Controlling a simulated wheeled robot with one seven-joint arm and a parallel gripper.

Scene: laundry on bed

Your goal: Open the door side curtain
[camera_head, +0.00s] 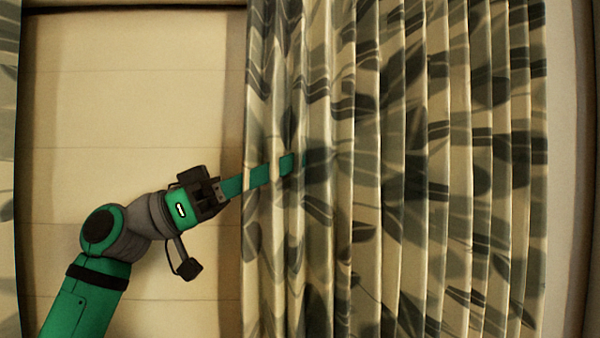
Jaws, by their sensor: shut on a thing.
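The patterned curtain (440,130) hangs in folds over the right half of the head view, cream with dark grey-green leaf shapes. My arm reaches in from the lower left. My gripper (289,163) has long green fingers that push into the folds near the curtain's left edge, at about mid-height in the picture. The gripper is shut on the curtain. Folds cover parts of the fingers, and the very tips are hard to make out.
A second patterned curtain (8,150) shows as a narrow strip at the left edge. Between the two curtains is a pale panel (130,80) with faint horizontal lines, uncovered except for my arm in front. A plain wall strip (563,150) is right of the gripped curtain.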

